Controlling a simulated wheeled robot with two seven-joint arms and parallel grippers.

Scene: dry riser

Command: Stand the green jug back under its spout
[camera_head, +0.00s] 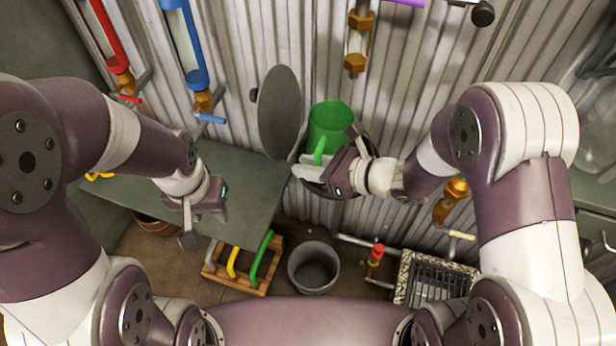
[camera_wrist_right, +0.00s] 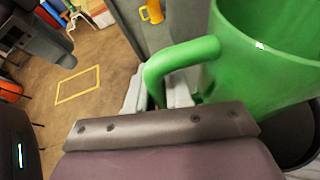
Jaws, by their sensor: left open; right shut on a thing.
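The green jug (camera_head: 328,122) is held up in front of the corrugated wall, right of a grey oval disc. My right gripper (camera_head: 318,170) is shut on its handle; in the right wrist view the green handle (camera_wrist_right: 180,55) runs down between the pale fingers and the jug body (camera_wrist_right: 270,65) fills the upper right. Brass taps hang under a red pipe (camera_head: 105,35) and a blue pipe (camera_head: 187,45). I cannot tell which spout belongs to the green jug.
The grey oval disc (camera_head: 279,112) stands by the wall above the green bench (camera_head: 245,190). Below are a wooden crate (camera_head: 240,268) with yellow and green handles, a grey bucket (camera_head: 313,267) and a floor grate (camera_head: 435,280). A brass fitting (camera_head: 357,45) hangs above the jug.

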